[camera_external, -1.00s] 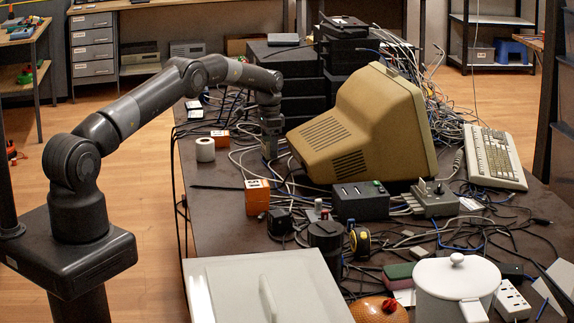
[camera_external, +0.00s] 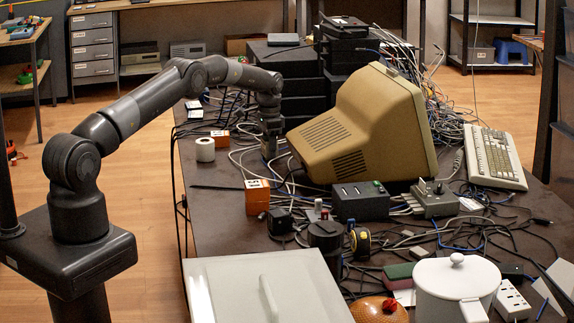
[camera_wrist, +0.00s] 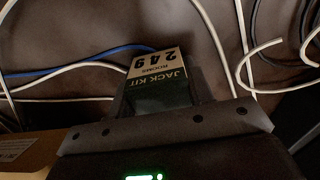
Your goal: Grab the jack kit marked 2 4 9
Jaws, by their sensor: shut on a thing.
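The jack kit (camera_wrist: 160,72) is a small box with a tan label that reads "JACK KIT", "249" and "ROOMS", upside down in the wrist view. Its near side is dark. My gripper (camera_wrist: 158,96) is shut on this box, with a dark finger on each side. In the external view my gripper (camera_external: 270,150) points down at the table, just left of the beige monitor. The kit cannot be made out there. Whether it touches the tabletop is hard to tell.
The beige monitor (camera_external: 360,130) stands close on the right. White and blue cables (camera_wrist: 80,72) run around the kit.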

